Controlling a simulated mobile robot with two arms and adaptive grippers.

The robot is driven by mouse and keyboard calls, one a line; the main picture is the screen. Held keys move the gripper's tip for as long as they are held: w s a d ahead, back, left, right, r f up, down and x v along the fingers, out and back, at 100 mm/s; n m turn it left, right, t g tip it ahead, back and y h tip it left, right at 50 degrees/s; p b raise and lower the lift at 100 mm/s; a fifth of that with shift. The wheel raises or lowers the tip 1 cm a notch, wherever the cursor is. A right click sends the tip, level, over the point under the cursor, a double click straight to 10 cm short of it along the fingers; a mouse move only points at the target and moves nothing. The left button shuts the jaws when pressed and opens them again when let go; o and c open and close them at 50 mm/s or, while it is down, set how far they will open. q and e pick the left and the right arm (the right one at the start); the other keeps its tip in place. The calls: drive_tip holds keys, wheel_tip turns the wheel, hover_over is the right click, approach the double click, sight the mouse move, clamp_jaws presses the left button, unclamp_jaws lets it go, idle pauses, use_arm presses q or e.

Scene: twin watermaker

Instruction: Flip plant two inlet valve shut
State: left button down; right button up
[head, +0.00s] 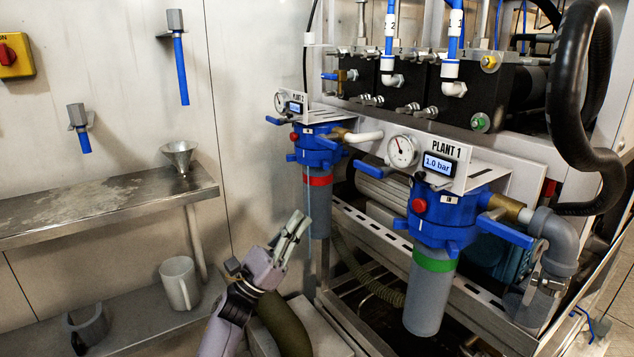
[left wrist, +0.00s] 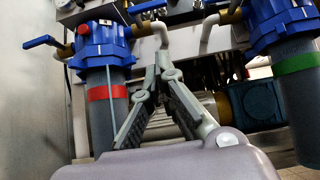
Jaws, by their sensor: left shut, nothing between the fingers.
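The plant two filter head (head: 316,148) is blue, with a red-banded grey housing under it and a "PLANT 2" sign above. It also shows in the left wrist view (left wrist: 103,48). One blue lever (head: 276,121) sticks out on its left, also seen in the left wrist view (left wrist: 42,42). I cannot tell which is the inlet valve. My left gripper (head: 300,222) is shut and empty, below and in front of the head, touching neither lever. My right gripper is out of view.
The plant one filter (head: 447,215), green-banded, stands at right with its blue lever (head: 505,231) and grey elbow pipe. A steel shelf (head: 90,212) with a funnel and a lower shelf with a mug (head: 178,283) are at left. A black hose (head: 575,110) hangs at upper right.

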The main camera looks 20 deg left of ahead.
sight(329, 142)
use_arm(q)
drive_tip(key=x, duration=0.4)
drive_tip(key=s+r+p+x, duration=0.1)
drive_tip(key=x, duration=0.3)
drive_tip(key=a+r+x, duration=0.1)
drive_tip(key=x, duration=0.3)
drive_tip(key=shift+s+r, duration=0.1)
drive_tip(key=shift+r, duration=0.15)
drive_tip(key=shift+n+p, duration=0.3)
drive_tip(key=shift+p, duration=0.05)
